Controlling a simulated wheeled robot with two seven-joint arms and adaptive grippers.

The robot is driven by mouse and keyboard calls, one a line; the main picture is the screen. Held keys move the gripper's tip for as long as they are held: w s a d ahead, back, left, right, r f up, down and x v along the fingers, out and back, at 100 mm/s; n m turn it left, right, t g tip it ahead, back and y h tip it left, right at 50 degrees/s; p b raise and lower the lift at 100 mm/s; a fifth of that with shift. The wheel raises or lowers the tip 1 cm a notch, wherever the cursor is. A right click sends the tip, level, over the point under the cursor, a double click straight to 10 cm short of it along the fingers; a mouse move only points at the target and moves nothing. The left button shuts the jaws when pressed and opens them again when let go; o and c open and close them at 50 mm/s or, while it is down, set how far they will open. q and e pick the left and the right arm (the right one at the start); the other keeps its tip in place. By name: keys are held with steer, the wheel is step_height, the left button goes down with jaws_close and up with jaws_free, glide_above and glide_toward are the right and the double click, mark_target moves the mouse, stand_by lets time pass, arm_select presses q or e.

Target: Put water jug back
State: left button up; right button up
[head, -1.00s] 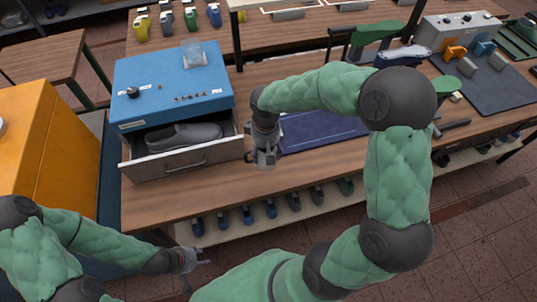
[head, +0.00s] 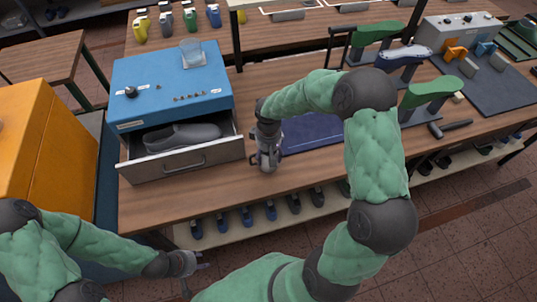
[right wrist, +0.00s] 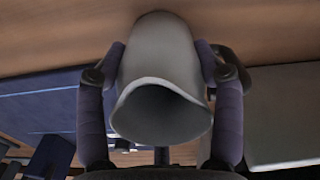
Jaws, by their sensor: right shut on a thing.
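A pale grey vessel with a wide, open, lipped mouth, seemingly the water jug (right wrist: 158,62), fills the middle of the right wrist view. My right gripper (right wrist: 161,75) is shut on it, with one finger against each side. A dark curved part behind the right finger may be its handle. In the head view my right gripper (head: 267,157) is low over the bench, just right of the open drawer; the jug is mostly hidden there. Whether it touches the bench is unclear. My left gripper (head: 190,265) is open and empty, low in front of the bench.
A blue machine (head: 170,82) with a clear beaker (head: 192,52) on top has its drawer (head: 180,165) pulled out, a grey shoe (head: 182,137) inside. A blue mat (head: 312,133) lies right of my right gripper. Green lasts (head: 430,92) stand further right. The bench's front strip is clear.

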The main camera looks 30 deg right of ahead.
steer(key=shift+f, duration=0.15)
steer(key=o, duration=1.3)
steer(key=shift+o, duration=0.2)
steer(key=shift+r, duration=0.45)
step_height(320, 180, up, 12)
steer(key=p, duration=0.2)
steer(key=shift+f, duration=0.2)
